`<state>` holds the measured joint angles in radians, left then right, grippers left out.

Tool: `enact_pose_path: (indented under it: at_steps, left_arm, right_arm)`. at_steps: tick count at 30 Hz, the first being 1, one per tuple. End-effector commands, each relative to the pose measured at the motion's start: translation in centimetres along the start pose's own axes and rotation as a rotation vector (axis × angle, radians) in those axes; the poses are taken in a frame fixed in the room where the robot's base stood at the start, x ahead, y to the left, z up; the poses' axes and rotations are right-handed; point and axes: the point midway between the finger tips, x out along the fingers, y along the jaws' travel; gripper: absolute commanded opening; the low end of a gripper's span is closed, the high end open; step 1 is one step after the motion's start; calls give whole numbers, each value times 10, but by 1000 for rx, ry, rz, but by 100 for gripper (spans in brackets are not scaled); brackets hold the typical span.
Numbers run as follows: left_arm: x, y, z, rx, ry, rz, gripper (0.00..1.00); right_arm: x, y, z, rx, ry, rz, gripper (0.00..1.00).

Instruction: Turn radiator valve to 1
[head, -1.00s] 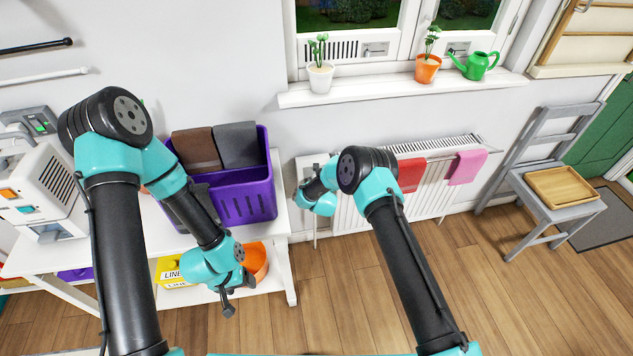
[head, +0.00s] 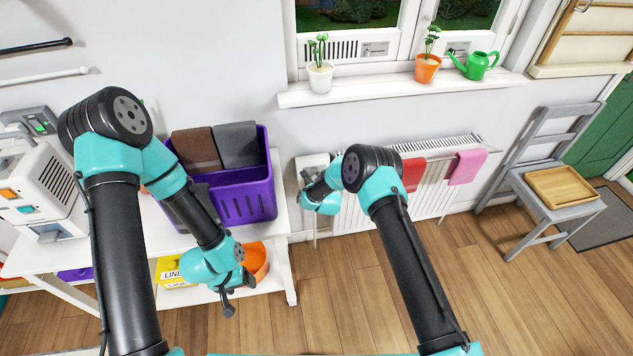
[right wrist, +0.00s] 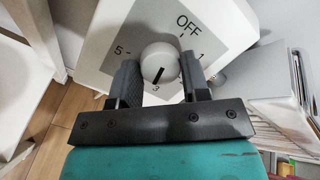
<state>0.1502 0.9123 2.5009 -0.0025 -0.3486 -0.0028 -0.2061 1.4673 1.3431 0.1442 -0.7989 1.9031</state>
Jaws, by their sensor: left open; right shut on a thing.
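The radiator valve dial plate (right wrist: 111,43) fills the middle of the right wrist view, marked OFF at upper right, 1 at right, 3 below and 5 at left. Its round white knob (right wrist: 159,60) has a black mark on its lower part, on the side facing the 3. My right gripper (right wrist: 161,72) is shut on the knob, one finger on each side. In the head view the valve's white housing (head: 312,161) is at the radiator's left end, partly hidden by my right wrist. My left gripper (head: 227,301) is open and empty, low in front of the white table.
The white radiator (head: 347,213) runs along the wall with red (head: 413,174) and pink (head: 466,166) cloths. A purple bin (head: 248,194) stands on the white table (head: 283,222) to the left. Open wooden floor (head: 350,290) lies in front.

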Motion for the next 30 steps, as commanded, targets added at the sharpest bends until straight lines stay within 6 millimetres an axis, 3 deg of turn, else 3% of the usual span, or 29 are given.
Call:
enact_pose_path:
  at_steps: [30]
  left_arm:
    - [0,0,0,0,0,0,68]
  right_arm:
    - [0,-2,-1,-954,-66,118,19]
